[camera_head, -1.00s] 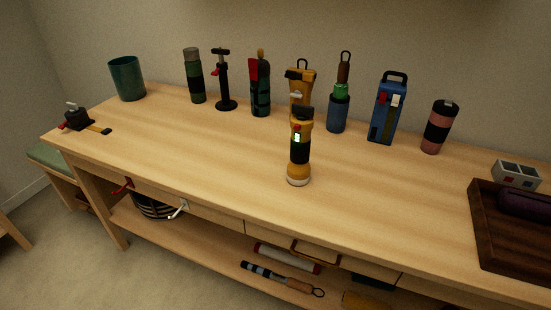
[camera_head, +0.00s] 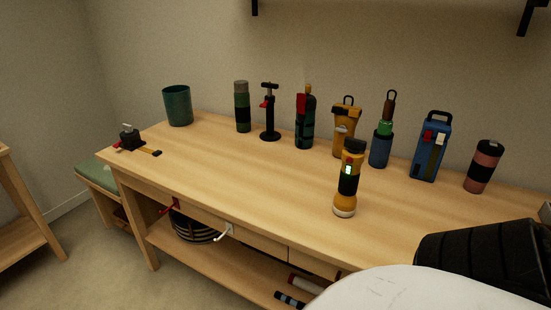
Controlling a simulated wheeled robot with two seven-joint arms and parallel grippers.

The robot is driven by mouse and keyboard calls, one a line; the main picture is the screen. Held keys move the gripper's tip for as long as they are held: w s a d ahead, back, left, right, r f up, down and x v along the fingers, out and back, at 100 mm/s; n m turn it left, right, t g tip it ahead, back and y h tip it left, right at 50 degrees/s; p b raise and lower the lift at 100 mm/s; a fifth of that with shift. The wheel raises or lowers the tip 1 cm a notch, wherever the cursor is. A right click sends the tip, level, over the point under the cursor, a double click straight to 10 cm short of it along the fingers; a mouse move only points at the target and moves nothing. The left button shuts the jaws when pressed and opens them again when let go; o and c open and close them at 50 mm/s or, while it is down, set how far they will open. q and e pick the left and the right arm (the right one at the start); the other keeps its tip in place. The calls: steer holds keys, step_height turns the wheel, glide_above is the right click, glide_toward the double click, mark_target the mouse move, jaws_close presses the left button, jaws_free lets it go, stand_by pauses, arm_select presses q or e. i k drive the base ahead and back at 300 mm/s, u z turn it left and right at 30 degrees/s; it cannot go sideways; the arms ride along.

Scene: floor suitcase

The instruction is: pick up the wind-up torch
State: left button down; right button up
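A yellow and black torch (camera_head: 347,180) with a small lit green panel stands upright near the front edge of the workbench (camera_head: 240,180), right of centre. It looks like a torch; I cannot make out a crank on it. Behind it, a second yellow and black item with a handle (camera_head: 345,118) stands in the back row, partly hidden by the torch. No gripper is in view. A white and black part of my own arm fills the lower right corner, apart from the torch in the picture, and hides the bench there.
The back row holds a green cup (camera_head: 177,106), a dark green flask (camera_head: 242,107), a black stand (camera_head: 269,115), a red and green item (camera_head: 305,120), a green and blue bottle (camera_head: 380,148), a blue box (camera_head: 430,148) and a pink flask (camera_head: 483,166). The bench's left middle is clear.

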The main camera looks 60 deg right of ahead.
mark_target(346, 201)
steer(key=u, duration=0.1)
steer(key=i, duration=2.15)
steer(key=z, duration=2.9)
